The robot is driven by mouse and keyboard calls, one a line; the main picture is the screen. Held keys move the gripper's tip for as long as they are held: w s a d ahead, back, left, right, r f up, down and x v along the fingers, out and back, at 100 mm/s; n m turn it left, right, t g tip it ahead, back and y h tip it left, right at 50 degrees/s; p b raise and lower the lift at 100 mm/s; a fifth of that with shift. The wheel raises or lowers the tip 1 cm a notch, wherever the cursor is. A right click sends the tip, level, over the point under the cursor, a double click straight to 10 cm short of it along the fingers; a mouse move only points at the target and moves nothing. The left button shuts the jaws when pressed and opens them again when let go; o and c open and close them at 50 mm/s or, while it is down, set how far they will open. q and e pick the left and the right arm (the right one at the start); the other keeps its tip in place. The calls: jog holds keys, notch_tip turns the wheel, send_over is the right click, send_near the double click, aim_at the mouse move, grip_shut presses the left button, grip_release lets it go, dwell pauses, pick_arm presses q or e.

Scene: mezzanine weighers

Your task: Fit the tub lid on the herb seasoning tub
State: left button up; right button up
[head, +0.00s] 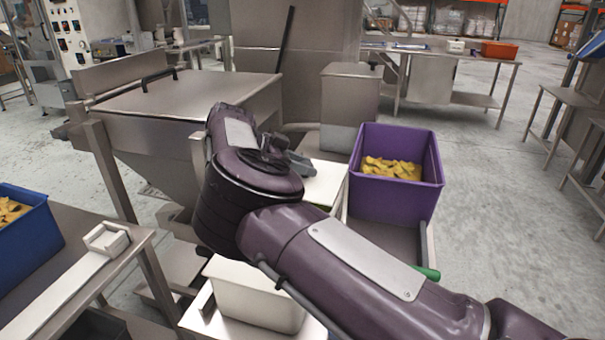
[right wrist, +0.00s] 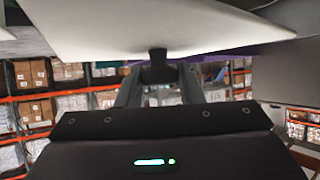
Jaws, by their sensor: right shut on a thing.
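My right gripper (head: 290,160) is shut on the tub lid, a flat white lid (head: 328,180) partly hidden by my arm. The right wrist view shows the lid's broad pale face (right wrist: 150,25) with a dark knob at the fingertips of the right gripper (right wrist: 158,68). A white tub-like container (head: 255,297) stands at the bottom of the head view, partly behind my forearm. I cannot tell whether it is the herb seasoning tub, and its contents do not show. My left gripper is not in view.
A purple crate (head: 395,208) of yellow pieces stands right of the lid. A steel hopper machine (head: 185,98) is behind and left. A blue crate (head: 22,240) is on the left bench (head: 85,262). Open floor (head: 500,200) lies to the right.

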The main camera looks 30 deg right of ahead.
notch_tip(320, 180, down, 3)
jog(key=shift+r, duration=0.2)
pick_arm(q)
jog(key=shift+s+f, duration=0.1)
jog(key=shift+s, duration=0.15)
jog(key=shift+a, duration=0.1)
pick_arm(e)
jog(key=o, duration=1.1)
jog(key=shift+f, duration=0.15)
jog(key=shift+c, duration=0.2)
